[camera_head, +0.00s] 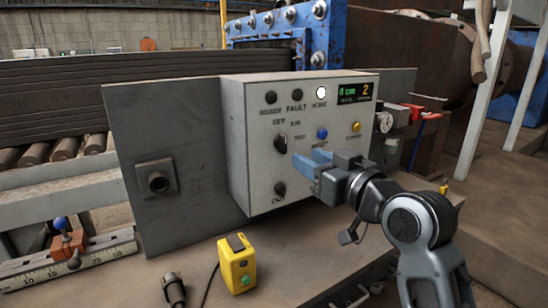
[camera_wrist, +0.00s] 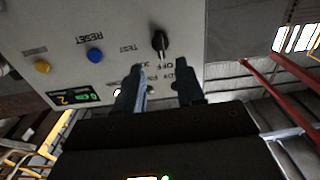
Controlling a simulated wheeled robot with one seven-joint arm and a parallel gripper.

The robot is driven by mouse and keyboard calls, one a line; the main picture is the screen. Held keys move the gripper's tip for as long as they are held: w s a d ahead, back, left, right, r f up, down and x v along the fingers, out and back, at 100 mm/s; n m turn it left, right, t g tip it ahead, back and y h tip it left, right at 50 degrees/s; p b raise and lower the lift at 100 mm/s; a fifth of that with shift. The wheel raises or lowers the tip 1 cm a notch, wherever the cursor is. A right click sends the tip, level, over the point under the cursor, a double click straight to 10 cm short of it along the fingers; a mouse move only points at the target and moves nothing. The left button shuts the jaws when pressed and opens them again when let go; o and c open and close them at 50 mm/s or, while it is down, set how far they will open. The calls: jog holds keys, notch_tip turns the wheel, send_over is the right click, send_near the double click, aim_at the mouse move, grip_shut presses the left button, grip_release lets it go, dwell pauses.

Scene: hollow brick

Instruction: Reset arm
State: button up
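My gripper (camera_head: 303,164) is in front of the grey control box (camera_head: 238,120), just below the blue button. Its two fingers stand apart with nothing between them, as the wrist view also shows (camera_wrist: 160,88). The box carries a blue RESET button (camera_head: 322,133), a yellow button (camera_head: 356,127), a black selector knob (camera_head: 281,143) and a lower black knob (camera_head: 280,189). The HOME lamp (camera_head: 321,93) glows white; the other two lamps are dark. The display (camera_head: 354,91) reads 0 cm and 2. The wrist view is upside down; there the blue button (camera_wrist: 95,55) lies beside the fingers.
A yellow hand control box (camera_head: 238,265) with a green button stands on the bench in front. A dark plate with a round socket (camera_head: 158,182) is at left. A blue-knobbed slide on a scale (camera_head: 67,240) is at far left. A red-handled valve (camera_head: 424,115) stands right.

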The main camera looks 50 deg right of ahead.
jog(key=s+a+f+g+y, duration=0.1)
jog(key=s+a+f, duration=0.45)
jog(key=f, duration=0.25)
jog(key=s+a+f+g, duration=0.1)
jog(key=s+a+f, duration=0.3)
jog(key=a+f, duration=0.25)
jog(key=s+a+f+n+y, duration=0.1)
jog(key=s+a, duration=0.3)
jog(key=s, duration=0.6)
jog(key=s+a+f+n+y, duration=0.2)
jog(key=s+a+f+y, duration=0.1)
jog(key=s, duration=0.7)
jog(key=shift+a+f+g, duration=0.3)
jog(key=shift+a, duration=0.55)
